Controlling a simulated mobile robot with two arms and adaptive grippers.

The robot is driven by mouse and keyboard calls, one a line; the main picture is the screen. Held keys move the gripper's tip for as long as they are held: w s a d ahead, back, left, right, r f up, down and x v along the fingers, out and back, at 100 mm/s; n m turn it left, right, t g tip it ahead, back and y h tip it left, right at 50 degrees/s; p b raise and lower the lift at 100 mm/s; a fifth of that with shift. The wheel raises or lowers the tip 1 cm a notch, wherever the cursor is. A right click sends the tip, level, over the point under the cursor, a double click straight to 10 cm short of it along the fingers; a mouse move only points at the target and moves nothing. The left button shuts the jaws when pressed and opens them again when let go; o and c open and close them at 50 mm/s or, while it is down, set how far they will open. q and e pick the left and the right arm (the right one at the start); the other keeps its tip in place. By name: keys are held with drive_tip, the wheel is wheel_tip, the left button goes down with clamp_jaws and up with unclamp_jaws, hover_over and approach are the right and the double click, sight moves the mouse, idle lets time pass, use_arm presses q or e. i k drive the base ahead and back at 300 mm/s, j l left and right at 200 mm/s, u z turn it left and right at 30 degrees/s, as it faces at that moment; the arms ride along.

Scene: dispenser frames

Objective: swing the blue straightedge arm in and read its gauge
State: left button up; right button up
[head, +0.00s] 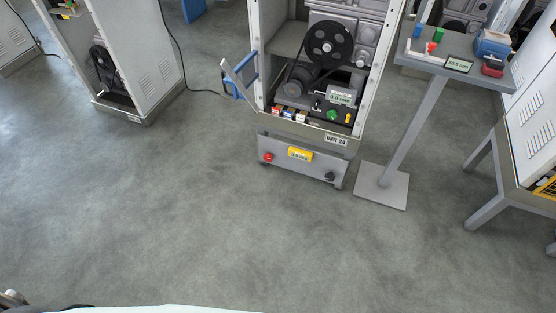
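A blue arm (229,89), probably the straightedge arm, sticks out at the left side of the open UNIT 24 cabinet (255,35). A grey and blue flap or panel (243,72) is angled outward beside it. Inside the cabinet are a black pulley wheel (328,45) with a belt and a smaller grey motor pulley (294,87). I cannot tell which display is the arm's gauge. Neither of my grippers is in view.
Another cabinet (140,60) stands left, and a grey-legged frame (487,210) far right. The floor in front is clear.

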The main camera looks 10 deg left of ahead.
sight(246, 75)
drive_tip(key=j+z, duration=0.15)
drive_tip(key=j, duration=0.5)
drive_tip(key=i+j+z, duration=0.2)
drive_tip(key=j, duration=0.45)
drive_tip(key=k+j+z, duration=0.15)
drive_tip(key=j, duration=0.45)
drive_tip(key=j+z, duration=0.15)
drive_tip(key=j, duration=0.5)
drive_tip(key=k+j+z, duration=0.2)
drive_tip(key=j, duration=0.4)
drive_tip(key=j+z, duration=0.15)
drive_tip(key=j, duration=0.45)
drive_tip(key=i+j+z, duration=0.15)
drive_tip(key=i, duration=0.5)
drive_tip(key=i+j+z, duration=0.2)
drive_tip(key=i+j, duration=0.25)
drive_tip(key=i, duration=0.15)
drive_tip(key=i+j+z, duration=0.15)
drive_tip(key=i+j, duration=0.3)
drive_tip(key=i, duration=0.15)
